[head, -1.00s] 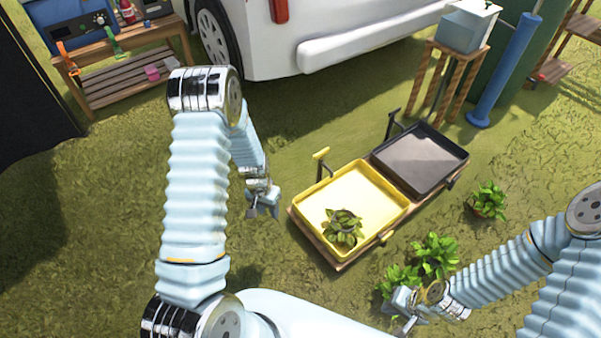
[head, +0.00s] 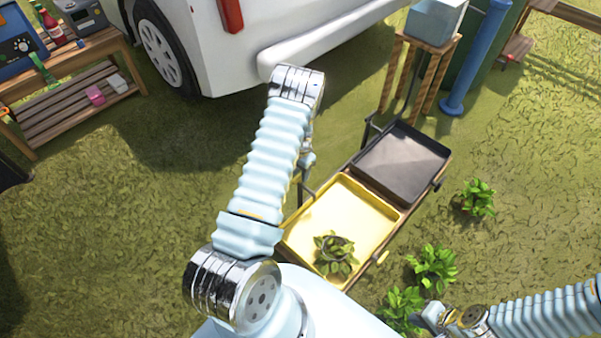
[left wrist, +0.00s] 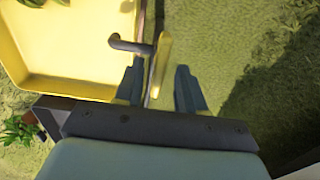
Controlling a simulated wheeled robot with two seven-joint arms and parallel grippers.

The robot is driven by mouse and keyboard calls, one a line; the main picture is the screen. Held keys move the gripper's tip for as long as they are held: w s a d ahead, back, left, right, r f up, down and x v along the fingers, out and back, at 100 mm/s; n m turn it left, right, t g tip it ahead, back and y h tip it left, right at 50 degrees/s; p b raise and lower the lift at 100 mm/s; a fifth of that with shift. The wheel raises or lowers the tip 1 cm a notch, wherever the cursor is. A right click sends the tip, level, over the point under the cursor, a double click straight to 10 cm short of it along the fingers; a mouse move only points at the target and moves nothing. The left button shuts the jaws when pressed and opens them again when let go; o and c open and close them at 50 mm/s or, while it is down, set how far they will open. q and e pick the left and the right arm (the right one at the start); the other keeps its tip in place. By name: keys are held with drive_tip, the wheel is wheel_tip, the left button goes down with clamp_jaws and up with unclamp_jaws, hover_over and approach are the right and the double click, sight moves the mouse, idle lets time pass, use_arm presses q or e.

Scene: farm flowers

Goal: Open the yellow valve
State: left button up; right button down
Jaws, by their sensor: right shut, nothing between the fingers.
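In the left wrist view a yellow handle (left wrist: 160,62) on a dark bent rod (left wrist: 130,44) sticks out beside the yellow tray (left wrist: 70,82). My left gripper (left wrist: 158,72) is open, with one finger on each side of this handle; whether a finger touches it I cannot tell. In the head view the left gripper (head: 306,160) is mostly hidden by its own arm, at the left side of the yellow tray (head: 362,208). My right gripper (head: 425,320) is shut and empty near the leafy plants at the lower right.
A potted plant (head: 335,252) sits in the yellow tray. A dark tray (head: 405,160) adjoins it. Plants (head: 433,266) grow to the right. A white vehicle (head: 290,25), a wooden stand (head: 415,75) and a blue post (head: 478,60) stand behind. Grass at left is open.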

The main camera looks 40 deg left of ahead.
use_arm(q)
drive_tip(key=shift+f, duration=0.35)
clamp_jaws()
